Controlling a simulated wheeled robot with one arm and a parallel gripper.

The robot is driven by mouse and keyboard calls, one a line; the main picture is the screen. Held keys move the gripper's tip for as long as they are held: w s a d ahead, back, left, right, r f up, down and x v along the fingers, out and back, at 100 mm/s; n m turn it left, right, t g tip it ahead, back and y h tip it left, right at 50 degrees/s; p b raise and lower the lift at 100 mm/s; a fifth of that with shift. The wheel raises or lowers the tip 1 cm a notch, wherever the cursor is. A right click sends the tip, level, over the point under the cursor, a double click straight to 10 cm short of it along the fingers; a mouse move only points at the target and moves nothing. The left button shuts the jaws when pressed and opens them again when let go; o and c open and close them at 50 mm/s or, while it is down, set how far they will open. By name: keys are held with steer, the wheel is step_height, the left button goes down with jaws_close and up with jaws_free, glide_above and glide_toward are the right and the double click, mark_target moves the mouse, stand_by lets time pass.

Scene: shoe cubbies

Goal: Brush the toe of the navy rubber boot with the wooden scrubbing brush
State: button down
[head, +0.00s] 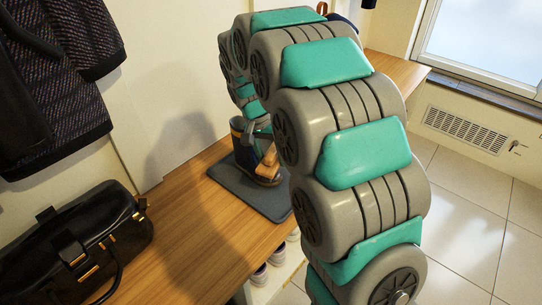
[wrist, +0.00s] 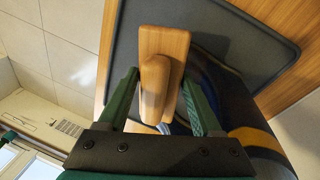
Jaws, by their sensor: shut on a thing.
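The wooden scrubbing brush (wrist: 176,44) is in my gripper (wrist: 160,80), with its raised handle between the two green fingers. In the head view the brush (head: 269,162) is low over the front of the navy rubber boot (head: 237,126). The boot stands upright on the grey mat (head: 233,184), partly hidden behind my arm. In the wrist view the boot (wrist: 238,103), with a yellow band, is right of the brush. The bristles are hidden, and I cannot tell if they touch the toe.
The mat lies on a wooden bench top (head: 190,215). A black handbag (head: 85,240) sits at the near left, below hanging dark coats (head: 65,75). Shoes (head: 262,274) are in the cubbies below. Tiled floor (head: 480,215) is clear at the right.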

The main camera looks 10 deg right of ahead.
steer(key=shift+b+x, duration=0.35)
steer(key=shift+x, duration=0.5)
steer(key=shift+w+a, duration=0.15)
